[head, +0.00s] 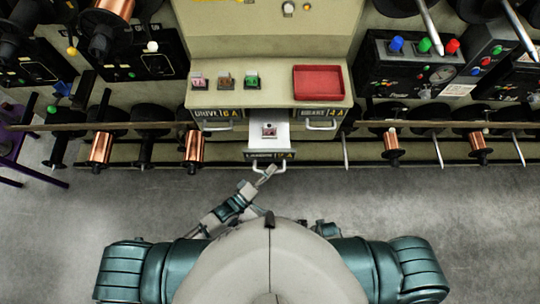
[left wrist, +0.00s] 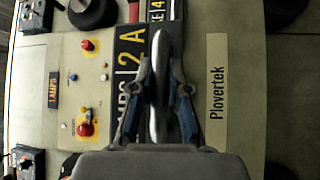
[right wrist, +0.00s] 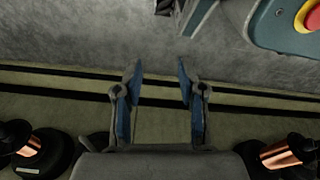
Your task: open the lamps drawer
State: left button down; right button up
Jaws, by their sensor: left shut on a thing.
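My left gripper (head: 267,174) is at this handle. In the left wrist view the handle (left wrist: 158,85) lies between the fingers of my left gripper (left wrist: 160,95), shut on it, beside the label (left wrist: 130,65) ending in 2 A. My right gripper (right wrist: 157,80) shows in the right wrist view, fingers apart and empty over the floor.
A drive drawer (head: 213,114) and another drawer (head: 318,114) are closed above. A red tray (head: 319,82) and several small items stand on the cabinet top. Spools on rods (head: 193,147) line both sides. Grey floor (head: 440,205) is open around me.

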pick_arm(q)
jog(key=shift+s+f, duration=0.3)
jog(key=shift+s, duration=0.45)
pick_arm(e)
jog(key=shift+s+f, duration=0.35)
jog(key=shift+f, duration=0.05)
pick_arm(q)
jog(key=c, duration=1.1)
grip_release()
jog(key=shift+w, duration=0.1)
jog(key=shift+c, duration=0.2)
jog(key=shift+r, duration=0.1)
jog(key=shift+a, duration=0.1)
jog(key=v, duration=1.2)
